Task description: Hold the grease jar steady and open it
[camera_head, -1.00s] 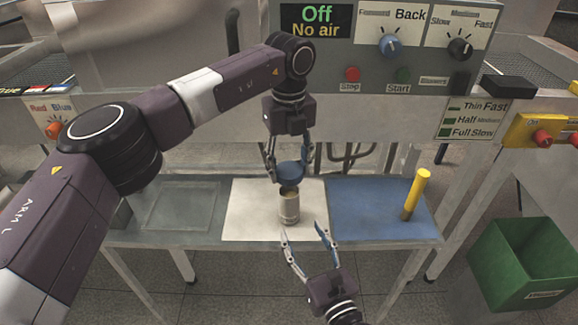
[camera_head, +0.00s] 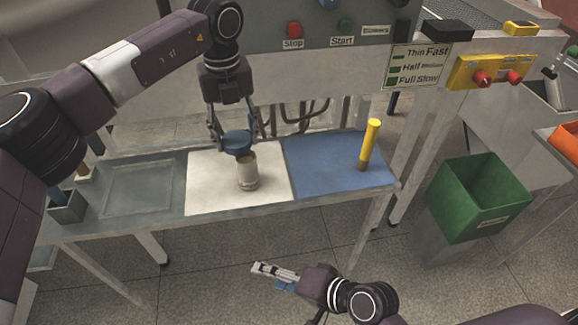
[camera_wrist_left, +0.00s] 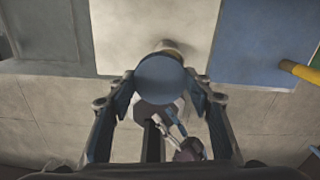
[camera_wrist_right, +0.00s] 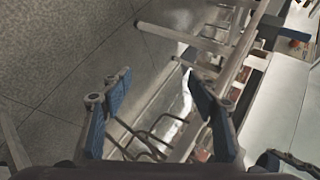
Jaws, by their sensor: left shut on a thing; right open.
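The grease jar (camera_head: 248,182) stands upright on the white mat, a small pale cylinder with yellowish contents showing at its open top. My left gripper (camera_head: 236,137) is shut on the round blue lid (camera_head: 238,149), holding it just above the jar and slightly to the left, apart from the rim as far as I can see. In the left wrist view the lid (camera_wrist_left: 160,80) sits between the fingers and hides most of the jar (camera_wrist_left: 178,47). My right gripper (camera_head: 268,271) is open and empty, out in front of the bench, away from the jar; its fingers (camera_wrist_right: 160,75) show apart in its wrist view.
The white mat (camera_head: 208,190) lies between a grey panel (camera_head: 140,190) and a blue mat (camera_head: 320,165). A yellow-handled tool (camera_head: 370,142) stands on the blue mat. A green bin (camera_head: 470,200) is right of the bench. The control panel (camera_head: 340,45) rises behind.

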